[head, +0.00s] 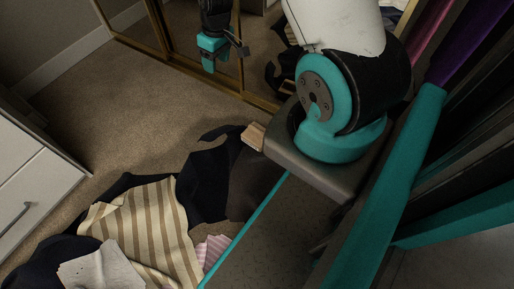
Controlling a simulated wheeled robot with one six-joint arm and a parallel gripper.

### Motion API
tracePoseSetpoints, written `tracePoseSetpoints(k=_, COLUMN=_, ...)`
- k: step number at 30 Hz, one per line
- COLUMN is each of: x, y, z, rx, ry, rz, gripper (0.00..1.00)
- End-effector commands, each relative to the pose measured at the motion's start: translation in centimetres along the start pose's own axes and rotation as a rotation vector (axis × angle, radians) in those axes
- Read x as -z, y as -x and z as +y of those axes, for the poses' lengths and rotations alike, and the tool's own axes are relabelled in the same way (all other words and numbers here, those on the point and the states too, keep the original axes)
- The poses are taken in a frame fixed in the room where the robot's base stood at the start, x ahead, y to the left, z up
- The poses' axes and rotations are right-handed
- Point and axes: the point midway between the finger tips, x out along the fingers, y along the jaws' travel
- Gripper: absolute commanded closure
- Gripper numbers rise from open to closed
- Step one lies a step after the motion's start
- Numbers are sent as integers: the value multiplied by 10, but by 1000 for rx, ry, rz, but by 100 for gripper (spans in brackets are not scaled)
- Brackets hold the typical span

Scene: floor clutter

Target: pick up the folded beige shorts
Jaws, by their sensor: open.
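A small folded beige item (253,136), which looks like the folded beige shorts, lies at the far end of the dark clothes, close to my base. Its right side is partly hidden by my base, so its full shape cannot be told. My gripper (212,62), teal and black, hangs at the top of the head view in front of the mirrored doors. It is open and empty, well above and apart from the beige item.
Dark clothes (205,180) spread over the carpet (120,110). A striped cloth (150,225), a pale cloth (100,270) and a pink cloth (212,250) lie nearer. A white drawer unit (35,185) stands left; gold-framed mirrored doors (170,40) stand behind. Carpet between is clear.

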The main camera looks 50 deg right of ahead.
Motion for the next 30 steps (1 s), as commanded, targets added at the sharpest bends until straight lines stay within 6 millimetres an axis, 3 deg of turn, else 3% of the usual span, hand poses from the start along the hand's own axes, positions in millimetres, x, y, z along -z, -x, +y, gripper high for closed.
tracePoseSetpoints(k=1, x=-15, y=-61, z=25, rx=-11, ry=-28, rz=-18, gripper=45)
tracePoseSetpoints(k=3, x=-31, y=-110, z=52, rx=-32, ry=-50, rz=-33, gripper=45)
tracePoseSetpoints(k=6, x=-54, y=-168, z=83, rx=-58, ry=-75, rz=-53, gripper=45)
tracePoseSetpoints(k=9, x=-75, y=-210, z=104, rx=-75, ry=-91, rz=-71, gripper=45)
tracePoseSetpoints(k=15, x=-96, y=-249, z=121, rx=-92, ry=-104, rz=-88, gripper=45)
tracePoseSetpoints(k=30, x=-106, y=-351, z=132, rx=-93, ry=-104, rz=-89, gripper=45)
